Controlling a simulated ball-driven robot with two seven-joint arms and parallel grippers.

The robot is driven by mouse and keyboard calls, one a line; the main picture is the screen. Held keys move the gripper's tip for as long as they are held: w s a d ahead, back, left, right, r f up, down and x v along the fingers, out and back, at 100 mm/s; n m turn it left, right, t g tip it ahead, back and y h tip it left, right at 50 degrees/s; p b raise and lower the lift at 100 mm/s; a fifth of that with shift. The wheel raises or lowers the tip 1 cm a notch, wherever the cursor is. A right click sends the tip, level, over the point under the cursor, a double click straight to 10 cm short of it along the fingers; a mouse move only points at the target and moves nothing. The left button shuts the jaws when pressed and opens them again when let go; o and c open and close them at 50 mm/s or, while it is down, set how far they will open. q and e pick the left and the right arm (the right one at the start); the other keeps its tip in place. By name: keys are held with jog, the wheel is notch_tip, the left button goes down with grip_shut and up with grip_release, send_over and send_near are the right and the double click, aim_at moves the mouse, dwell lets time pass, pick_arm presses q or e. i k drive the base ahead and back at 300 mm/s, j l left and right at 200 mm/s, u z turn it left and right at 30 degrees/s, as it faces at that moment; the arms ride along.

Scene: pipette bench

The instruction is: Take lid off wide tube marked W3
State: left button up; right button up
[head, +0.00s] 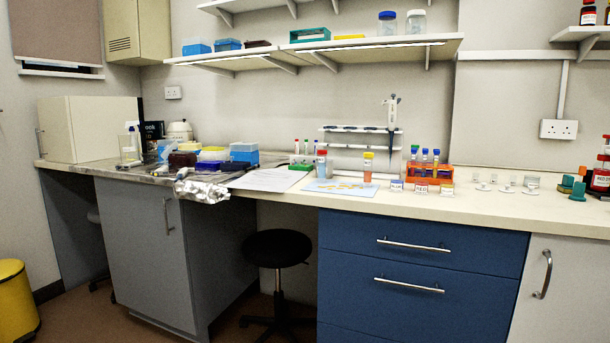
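Two wide tubes stand upright on the bench. One (321,165) has a reddish top and a bluish body, at the left of a light blue mat (338,187). No W3 mark can be read at this size, so I cannot tell which tube is W3. Neither of my grippers is in view.
A pipette (392,112) hangs on a white stand (350,130) behind the tubes. Small labelled pots (421,188) stand before the rack. Foil (202,190) lies at the left bench edge, blue boxes (245,153) behind it. A black stool (277,249) stands below. Bare bench (480,208) lies front right.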

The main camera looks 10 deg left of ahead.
aim_at(322, 159)
jog(key=i+j+z, duration=0.1)
jog(key=i+z, duration=0.15)
jog(key=i, duration=0.15)
jog(key=i+j+z, duration=0.25)
jog(key=i, duration=0.2)
jog(key=l, duration=0.1)
